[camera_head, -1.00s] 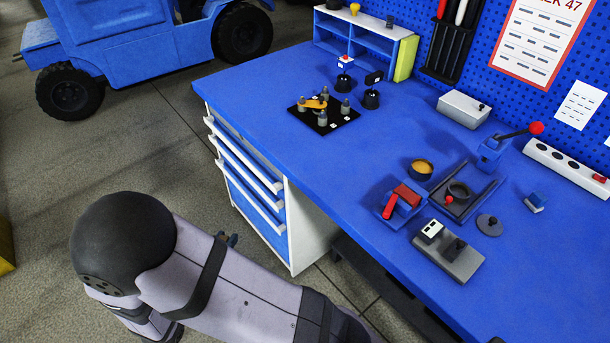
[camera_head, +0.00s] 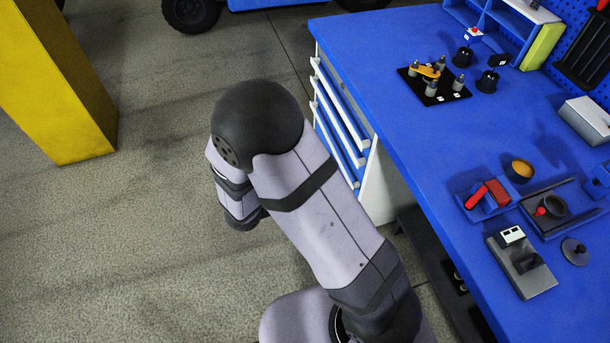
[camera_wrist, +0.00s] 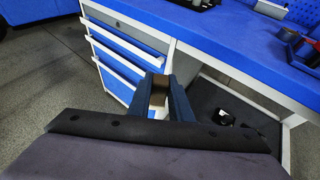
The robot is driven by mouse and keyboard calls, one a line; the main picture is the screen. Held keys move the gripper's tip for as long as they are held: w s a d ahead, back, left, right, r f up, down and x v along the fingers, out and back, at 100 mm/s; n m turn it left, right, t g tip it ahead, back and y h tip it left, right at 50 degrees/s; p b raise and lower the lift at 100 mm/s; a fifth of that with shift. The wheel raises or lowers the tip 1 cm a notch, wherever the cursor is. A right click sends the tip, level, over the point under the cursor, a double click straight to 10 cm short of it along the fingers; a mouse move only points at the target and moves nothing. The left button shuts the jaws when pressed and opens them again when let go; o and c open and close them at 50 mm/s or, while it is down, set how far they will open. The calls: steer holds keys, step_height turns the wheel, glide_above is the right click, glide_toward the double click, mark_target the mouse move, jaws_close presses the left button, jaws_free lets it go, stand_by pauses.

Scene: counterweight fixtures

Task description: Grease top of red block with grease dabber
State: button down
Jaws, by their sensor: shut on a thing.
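A dark red block (camera_head: 497,191) sits in a blue fixture (camera_head: 483,210) with a bright red handle, on the bench at the right of the head view. A small dark cup (camera_head: 519,171) with yellow-orange contents, perhaps grease, stands just behind it. My gripper (camera_wrist: 159,92) shows in the wrist view, its dark blue fingers closed on a small brown thing (camera_wrist: 159,95). Most of that thing is hidden, so I cannot tell whether it is the dabber. The gripper is off the bench, in front of the drawers, far from the red block. My arm hides it in the head view.
The blue bench (camera_head: 420,130) has white-edged drawers (camera_head: 340,110) facing my arm. A black plate (camera_head: 434,88) with grey pegs and an orange part stands towards the back. A grey fixture (camera_head: 522,268) is near the front edge. A yellow post (camera_head: 60,90) rises at left; open floor lies between.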

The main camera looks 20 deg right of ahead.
steer(key=d+r+m+g+p, duration=0.1)
steer(key=d+r, duration=0.1)
steer(key=d, duration=0.6)
steer(key=d+r+m+g+h+p, duration=0.1)
steer(key=d+r+g+p, duration=0.1)
steer(key=d, duration=0.5)
steer(key=w+d+r+m+g+h+p, duration=0.1)
steer(key=d+r+m, duration=0.1)
steer(key=d, duration=0.6)
steer(key=shift+d+r, duration=0.35)
steer(key=shift+r, duration=0.3)
steer(key=s+d+r+m+g+p, duration=0.2)
steer(key=s+d+r, duration=0.1)
steer(key=s+d, duration=0.6)
steer(key=s+d+r+m+g+p, duration=0.2)
steer(key=s+d, duration=0.8)
steer(key=d, duration=0.5)
steer(key=shift+s+r+g+p, duration=0.3)
steer(key=shift+r+g+p, duration=0.3)
steer(key=shift+r+p, duration=0.25)
steer(key=shift+f, duration=0.1)
steer(key=shift+f+b, duration=1.7)
steer(key=shift+f, duration=1.2)
steer(key=shift+f+b, duration=0.55)
steer(key=shift+b, duration=0.05)
